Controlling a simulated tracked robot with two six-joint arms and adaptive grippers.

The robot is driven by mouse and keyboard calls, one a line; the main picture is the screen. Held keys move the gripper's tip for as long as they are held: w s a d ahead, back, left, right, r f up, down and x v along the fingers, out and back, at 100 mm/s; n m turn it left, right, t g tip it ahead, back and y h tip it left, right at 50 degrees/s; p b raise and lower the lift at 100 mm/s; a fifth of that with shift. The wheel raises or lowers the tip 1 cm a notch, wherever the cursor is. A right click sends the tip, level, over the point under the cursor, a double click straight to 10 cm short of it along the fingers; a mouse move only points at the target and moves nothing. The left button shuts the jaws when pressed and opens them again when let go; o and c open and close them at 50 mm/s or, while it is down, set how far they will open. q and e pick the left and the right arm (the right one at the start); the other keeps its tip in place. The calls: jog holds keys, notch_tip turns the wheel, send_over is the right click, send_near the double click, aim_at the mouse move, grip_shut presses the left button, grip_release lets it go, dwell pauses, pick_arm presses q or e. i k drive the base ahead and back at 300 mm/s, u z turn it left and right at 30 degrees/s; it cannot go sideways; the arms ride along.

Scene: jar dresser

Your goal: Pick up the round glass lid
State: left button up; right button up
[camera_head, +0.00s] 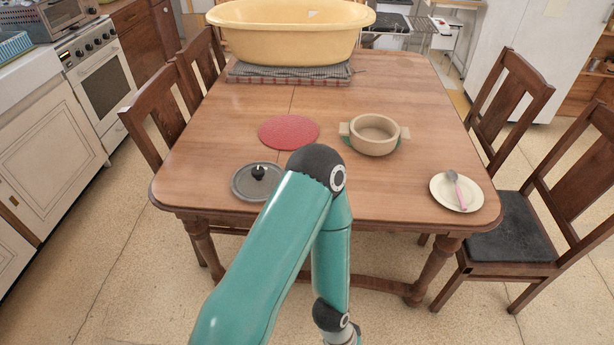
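The round glass lid (244,185) lies flat near the front edge of the wooden table, left of centre. It looks grey, with a dark rim and a black knob on top. My teal arm rises from the bottom of the view, bends at a black joint just right of the lid, and goes down again in front of the table. The arm covers or passes very close to the lid's right edge. Neither of my grippers is in view.
On the table (400,180) are a red round mat (289,132), a beige two-handled pot (374,135), a plate (442,193) with a pink-handled spoon (457,187), and a yellow tub (290,35) on a grey cloth at the back. Chairs (515,230) flank both sides.

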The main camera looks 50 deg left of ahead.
aim_at(246, 187)
jog(key=u, duration=0.8)
jog(key=i, duration=0.15)
jog(key=z, duration=2.3)
jog(key=k, duration=0.95)
jog(key=i, duration=0.2)
jog(key=u, duration=3.45)
jog(key=i, duration=0.3)
jog(key=z, duration=0.2)
